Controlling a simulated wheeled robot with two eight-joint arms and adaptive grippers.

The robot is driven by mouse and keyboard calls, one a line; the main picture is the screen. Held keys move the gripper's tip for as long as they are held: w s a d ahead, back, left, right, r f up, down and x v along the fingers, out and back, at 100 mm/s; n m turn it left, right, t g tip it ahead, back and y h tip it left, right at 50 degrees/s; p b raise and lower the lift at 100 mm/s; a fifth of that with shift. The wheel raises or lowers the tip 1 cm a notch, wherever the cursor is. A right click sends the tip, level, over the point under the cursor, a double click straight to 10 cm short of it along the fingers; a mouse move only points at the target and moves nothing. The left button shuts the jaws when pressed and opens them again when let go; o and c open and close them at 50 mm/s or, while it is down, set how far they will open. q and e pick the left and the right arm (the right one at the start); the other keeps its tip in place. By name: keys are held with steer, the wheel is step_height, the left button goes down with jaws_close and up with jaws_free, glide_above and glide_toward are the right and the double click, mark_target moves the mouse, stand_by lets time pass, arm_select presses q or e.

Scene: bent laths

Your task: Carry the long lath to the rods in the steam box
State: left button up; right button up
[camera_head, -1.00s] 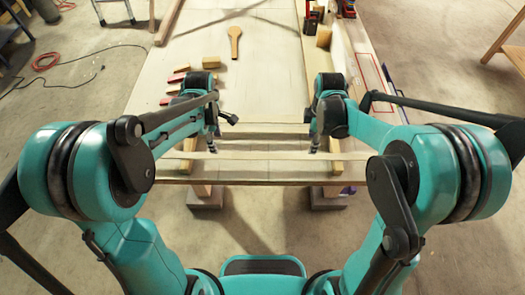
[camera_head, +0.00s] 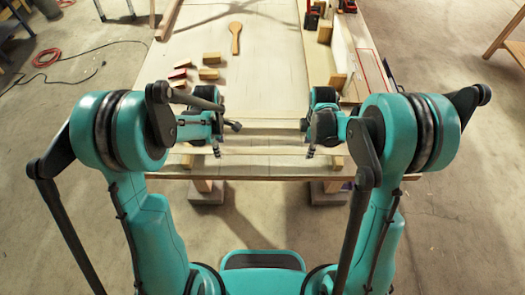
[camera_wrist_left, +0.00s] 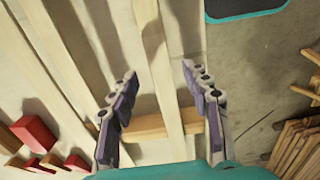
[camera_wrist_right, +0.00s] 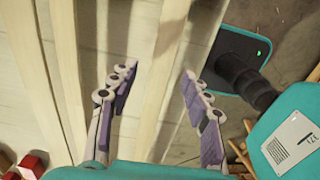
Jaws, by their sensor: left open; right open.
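Several pale laths lie side by side across the near end of the table. The nearest long lath (camera_head: 262,151) runs left to right close to the table's front edge. My left gripper (camera_head: 217,152) is open above its left part; in the left wrist view the lath (camera_wrist_left: 168,85) passes between the spread fingers (camera_wrist_left: 162,92). My right gripper (camera_head: 310,152) is open above its right part; in the right wrist view the lath (camera_wrist_right: 165,65) also runs between the fingers (camera_wrist_right: 158,88). Neither gripper holds it. I cannot make out the steam box or its rods with certainty.
A wooden block (camera_wrist_left: 150,127) lies crosswise under the laths. Small wooden blocks (camera_head: 208,73) and a paddle-shaped piece (camera_head: 235,38) lie farther back. A red outline (camera_head: 372,68) marks the table's right side. The table's middle is clear.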

arm_select(q)
steer(key=shift+f, duration=0.55)
arm_select(e)
steer(key=shift+f, duration=0.55)
arm_select(q)
jaws_close()
arm_select(e)
jaws_close()
